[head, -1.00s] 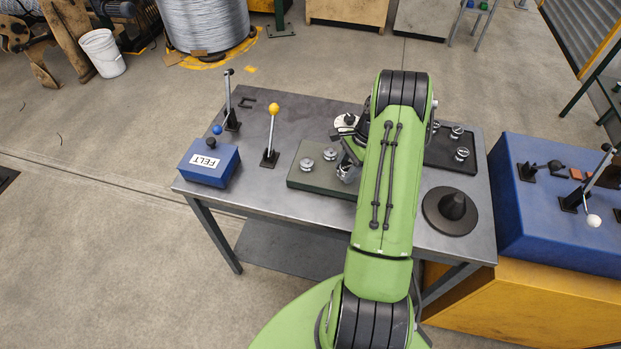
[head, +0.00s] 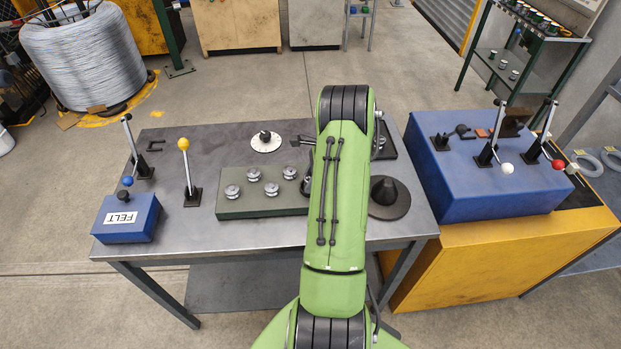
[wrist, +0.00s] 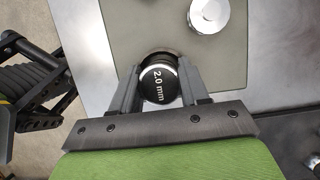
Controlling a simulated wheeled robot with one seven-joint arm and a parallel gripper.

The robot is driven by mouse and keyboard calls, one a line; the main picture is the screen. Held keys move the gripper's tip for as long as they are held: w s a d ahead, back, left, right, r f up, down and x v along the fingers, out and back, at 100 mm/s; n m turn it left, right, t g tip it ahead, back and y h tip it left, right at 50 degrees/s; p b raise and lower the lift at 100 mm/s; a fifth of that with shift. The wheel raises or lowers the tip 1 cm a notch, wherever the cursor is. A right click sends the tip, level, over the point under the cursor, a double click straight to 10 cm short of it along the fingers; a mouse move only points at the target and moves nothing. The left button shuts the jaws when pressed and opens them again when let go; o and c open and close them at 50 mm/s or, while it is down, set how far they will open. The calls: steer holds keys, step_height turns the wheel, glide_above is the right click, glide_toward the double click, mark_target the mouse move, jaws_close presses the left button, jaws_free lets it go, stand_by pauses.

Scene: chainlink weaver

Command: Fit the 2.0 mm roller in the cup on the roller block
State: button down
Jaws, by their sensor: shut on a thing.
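In the wrist view my gripper (wrist: 158,72) is shut on the 2.0 mm roller (wrist: 158,84), whose round black top carries the white label. The roller is over the grey-green roller block (wrist: 120,22). A dark rim shows just behind it, but I cannot tell whether the roller sits in a cup or hangs above one. Another silver roller (wrist: 209,14) is on the block to the upper right. In the head view the roller block (head: 285,208) holds several silver rollers (head: 254,174). My arm hides the block's right end, the held roller and most of the gripper.
A blue FELT box (head: 126,218) and a yellow-knobbed lever (head: 186,165) stand left. A white disc (head: 266,142) lies behind the block. A black cone on a round base (head: 385,192) and a dark tray (head: 389,150) are right of my arm.

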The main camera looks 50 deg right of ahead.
steer(key=shift+s+a+f, duration=0.15)
steer(key=shift+f, duration=0.25)
steer(key=shift+s+a+f, duration=0.1)
steer(key=shift+f, duration=0.25)
steer(key=shift+s+a+r, duration=0.15)
steer(key=shift+r, duration=0.05)
steer(key=shift+f, duration=0.2)
steer(key=shift+c, duration=2.4)
jaws_free()
steer(key=shift+d, duration=0.2)
steer(key=w+p+v, duration=0.1)
steer(key=p+v, duration=0.1)
steer(key=v, duration=1.5)
steer(key=shift+r, duration=0.3)
steer(key=shift+w, duration=0.1)
